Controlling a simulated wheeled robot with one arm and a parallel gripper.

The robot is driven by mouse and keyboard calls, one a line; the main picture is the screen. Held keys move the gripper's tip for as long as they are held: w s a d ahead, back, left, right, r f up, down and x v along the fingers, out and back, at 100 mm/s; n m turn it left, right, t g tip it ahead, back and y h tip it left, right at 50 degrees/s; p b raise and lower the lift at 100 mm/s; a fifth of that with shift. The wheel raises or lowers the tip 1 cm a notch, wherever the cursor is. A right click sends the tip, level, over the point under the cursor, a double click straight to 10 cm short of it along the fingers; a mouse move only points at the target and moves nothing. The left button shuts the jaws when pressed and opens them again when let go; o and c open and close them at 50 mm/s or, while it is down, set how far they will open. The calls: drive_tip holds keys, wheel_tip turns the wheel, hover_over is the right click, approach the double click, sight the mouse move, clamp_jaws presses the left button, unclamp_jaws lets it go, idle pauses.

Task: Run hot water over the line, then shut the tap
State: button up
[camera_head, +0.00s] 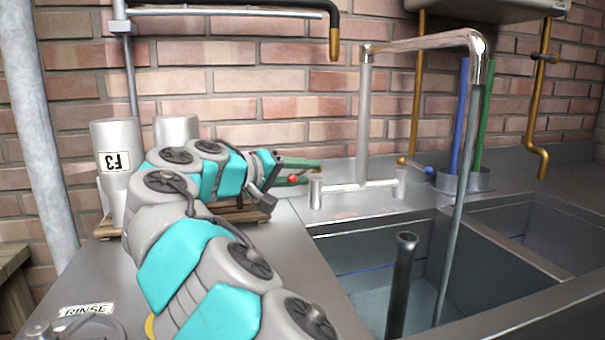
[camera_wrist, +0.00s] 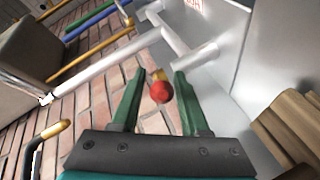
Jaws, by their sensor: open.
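My gripper (camera_head: 313,173) has its green fingers apart at the left side of the tap (camera_head: 363,130). In the wrist view my gripper (camera_wrist: 160,75) shows open, with the red knob (camera_wrist: 160,92) between the fingers and clear space on both sides. The red knob (camera_head: 293,178) also shows in the head view. A grey stream (camera_head: 458,190), seemingly water, runs from the spout into the left basin (camera_head: 345,255). Pale water (camera_head: 420,297) lies in that basin, seemingly below the blue line (camera_head: 365,270) on its wall. The blue-ended handle (camera_head: 428,170) is at the tap's right.
A dark standpipe (camera_head: 400,285) rises in the left basin. Blue and green rods (camera_head: 461,115) stand in a holder behind the sink. A brass-ended pipe (camera_head: 334,42) hangs above. The right basin looks empty.

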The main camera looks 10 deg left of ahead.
drive_tip(key=shift+s+a, duration=0.1)
drive_tip(key=p+v, duration=0.2)
drive_tip(key=v, duration=0.5)
drive_tip(key=shift+s+a, duration=0.2)
drive_tip(key=shift+r, duration=0.1)
